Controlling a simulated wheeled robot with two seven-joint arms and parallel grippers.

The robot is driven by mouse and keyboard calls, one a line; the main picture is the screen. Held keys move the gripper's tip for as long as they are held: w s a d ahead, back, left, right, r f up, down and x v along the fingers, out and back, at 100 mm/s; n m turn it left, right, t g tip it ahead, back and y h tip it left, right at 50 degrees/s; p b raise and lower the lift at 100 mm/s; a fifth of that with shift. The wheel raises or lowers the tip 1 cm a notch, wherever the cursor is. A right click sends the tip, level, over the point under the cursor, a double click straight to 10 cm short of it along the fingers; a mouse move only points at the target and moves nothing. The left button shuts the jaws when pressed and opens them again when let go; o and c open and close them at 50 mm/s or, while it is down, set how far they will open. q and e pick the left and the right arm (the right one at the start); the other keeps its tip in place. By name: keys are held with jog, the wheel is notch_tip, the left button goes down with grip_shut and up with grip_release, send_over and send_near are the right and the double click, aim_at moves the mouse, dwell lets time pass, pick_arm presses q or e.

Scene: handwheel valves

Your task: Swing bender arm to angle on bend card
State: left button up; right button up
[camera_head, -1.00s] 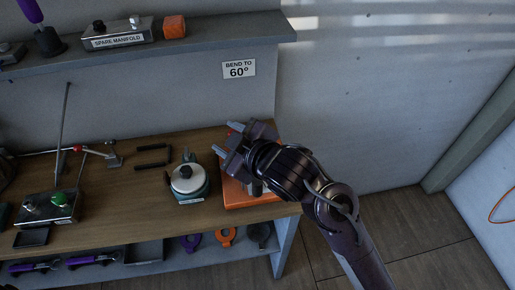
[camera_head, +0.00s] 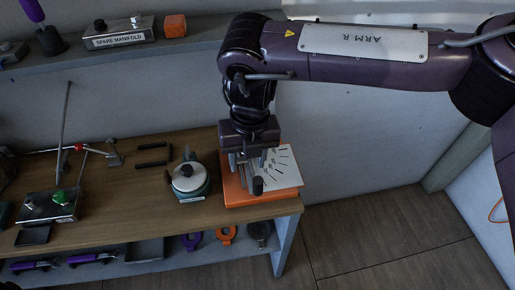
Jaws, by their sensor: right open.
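The bender is an orange base (camera_head: 235,193) near the right end of the bench. It carries a white plate (camera_head: 284,172) with black angle lines fanned across it. A dark upright grip (camera_head: 257,186) stands at the plate's front edge; I take it to be part of the bender arm, whose bar is mostly hidden. My right gripper (camera_head: 243,178) points down over the bender, open, with its fingers close to the left of the grip. I cannot tell whether they touch it. The bend card is hidden behind my right arm. My left gripper is not in view.
A round grey-and-white device (camera_head: 188,182) with a black knob stands just left of the bender. A small manifold (camera_head: 48,206) with a green knob sits farther left. A shelf (camera_head: 200,52) with a spare manifold (camera_head: 120,36) runs along the wall above. Floor is clear at right.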

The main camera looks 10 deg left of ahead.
aim_at(258, 177)
jog(key=shift+w+d+r+h, duration=0.2)
jog(key=shift+w+d+r, duration=0.15)
jog(key=shift+d, duration=0.2)
jog(key=shift+w+d+r+h, duration=0.2)
jog(key=shift+w+d+r, duration=0.1)
jog(key=shift+d, duration=0.2)
notch_tip(258, 177, down, 10)
jog(key=b, duration=0.7)
jog(key=shift+r, duration=0.2)
jog(key=c, duration=0.8)
